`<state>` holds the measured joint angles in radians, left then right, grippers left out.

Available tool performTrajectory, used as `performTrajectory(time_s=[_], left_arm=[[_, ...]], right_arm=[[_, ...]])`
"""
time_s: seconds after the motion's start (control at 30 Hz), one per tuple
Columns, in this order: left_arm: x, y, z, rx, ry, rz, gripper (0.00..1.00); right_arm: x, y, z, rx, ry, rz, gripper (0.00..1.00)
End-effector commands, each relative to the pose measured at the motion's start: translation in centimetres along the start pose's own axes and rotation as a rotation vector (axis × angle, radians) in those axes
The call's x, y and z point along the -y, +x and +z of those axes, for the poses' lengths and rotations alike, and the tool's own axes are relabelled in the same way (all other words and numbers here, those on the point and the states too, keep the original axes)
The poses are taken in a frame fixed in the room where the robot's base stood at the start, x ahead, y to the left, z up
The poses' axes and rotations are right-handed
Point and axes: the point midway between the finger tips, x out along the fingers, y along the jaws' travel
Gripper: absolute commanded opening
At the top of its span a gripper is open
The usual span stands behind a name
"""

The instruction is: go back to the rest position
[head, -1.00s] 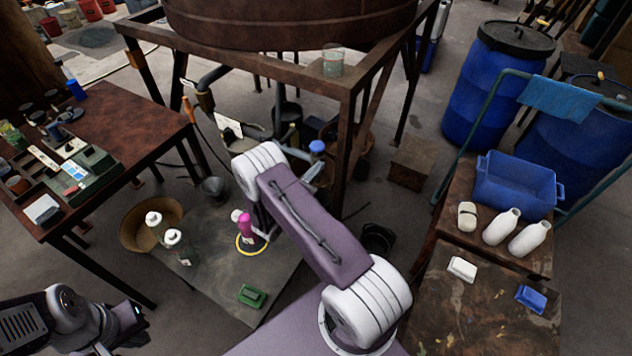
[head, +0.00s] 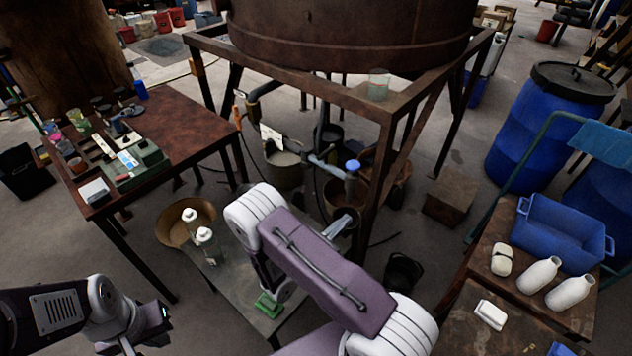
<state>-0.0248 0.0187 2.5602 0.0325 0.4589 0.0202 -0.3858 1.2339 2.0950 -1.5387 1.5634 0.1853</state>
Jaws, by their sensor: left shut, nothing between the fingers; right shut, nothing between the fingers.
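My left gripper (head: 128,346) is at the bottom left, partly cut off by the frame's lower edge. It is shut and empty. My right arm reaches up from the bottom middle, and its wrist bends down behind the purple link. My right gripper (head: 284,291) is mostly hidden by that arm. The little that shows is low over the grey platform, close to a green block, and it holds nothing.
The grey platform (head: 232,281) carries two white-capped bottles and the green block (head: 268,305). A brown table (head: 190,128) stands left. A rusty vat frame (head: 350,97) rises behind my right arm. A cart (head: 470,312) with a blue tub (head: 562,232) is at right.

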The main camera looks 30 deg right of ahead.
Motion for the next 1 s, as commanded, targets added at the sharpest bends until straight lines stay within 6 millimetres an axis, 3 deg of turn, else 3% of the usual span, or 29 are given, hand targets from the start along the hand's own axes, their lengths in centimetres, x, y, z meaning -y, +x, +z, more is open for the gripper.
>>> performTrajectory(time_s=[0.17, 0.27, 0.33, 0.4, 0.47, 0.53, 0.6, 0.63, 0.7, 0.8, 0.9, 1.0], left_arm=[[0.0, -0.1, 0.0, 0.0, 0.0, 0.0, 0.0], [0.0, -0.3, 0.0, 0.0, 0.0, 0.0, 0.0], [0.0, -0.5, -0.1, 0.0, 0.0, 0.0, 0.0], [0.0, -0.7, -0.1, 0.0, 0.0, 0.0, 0.0], [0.0, -0.8, -0.1, 0.0, 0.0, 0.0, 0.0], [0.0, -0.9, -0.1, 0.0, 0.0, 0.0, 0.0], [0.0, -1.1, -0.1, 0.0, 0.0, 0.0, 0.0], [0.0, -1.1, -0.1, 0.0, 0.0, 0.0, 0.0], [0.0, -1.2, -0.1, 0.0, 0.0, 0.0, 0.0], [0.0, -1.1, -0.1, 0.0, 0.0, 0.0, 0.0], [0.0, -1.1, -0.1, 0.0, 0.0, 0.0, 0.0], [0.0, -1.1, -0.1, 0.0, 0.0, 0.0, 0.0]], right_arm=[[0.2, 0.4, 0.3, 0.0, 0.007, -0.015, 0.0], [-0.5, 1.7, 3.5, 0.0, 0.115, -0.061, 0.0], [0.2, 3.0, 7.8, 0.008, 0.233, -0.141, 0.0], [3.9, 3.7, 11.1, -0.025, 0.36, -0.313, 0.0], [7.8, 3.2, 12.2, -0.1, 0.474, -0.489, 0.0], [11.9, 1.1, 11.9, -0.231, 0.624, -0.705, 0.0], [14.6, -2.8, 10.3, -0.407, 0.804, -0.923, 0.0], [15.0, -4.8, 9.4, -0.494, 0.893, -1.012, 0.0], [14.0, -9.6, 7.4, -0.695, 1.1, -1.19, 0.0], [10.6, -14.4, 5.9, -0.909, 1.334, -1.353, 0.0], [7.7, -16.6, 4.9, -1.015, 1.477, -1.449, 0.0], [5.5, -16.6, 5.0, -1.072, 1.564, -1.449, 0.0]])
